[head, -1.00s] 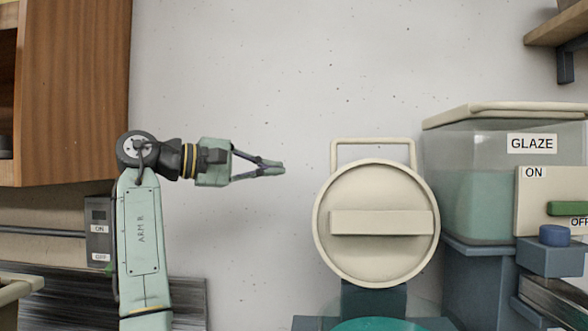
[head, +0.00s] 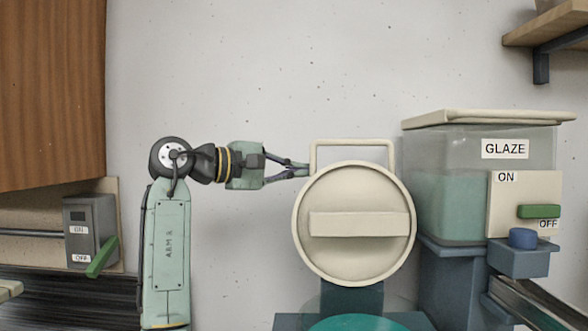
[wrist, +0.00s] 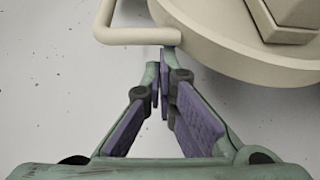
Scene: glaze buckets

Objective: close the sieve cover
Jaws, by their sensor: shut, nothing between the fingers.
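The sieve cover (head: 354,256) is a round cream lid with a raised bar (head: 358,224) across its face. It stands upright, face toward the head camera, with a cream wire-like loop (head: 352,143) at its top. My gripper (head: 306,169) is shut and empty, its tips at the left side of the loop and the upper left of the cover. In the wrist view my fingertips (wrist: 163,68) are together close to the loop (wrist: 140,35) and the cover's rim (wrist: 205,45). I cannot tell whether they touch.
A glaze tank (head: 468,180) with a cream lid stands right of the cover, with an ON/OFF panel (head: 505,190) and a blue knob (head: 522,238). A teal round surface (head: 358,324) lies below the cover. A switch box (head: 90,228) is at left. A wall shelf (head: 555,25) is upper right.

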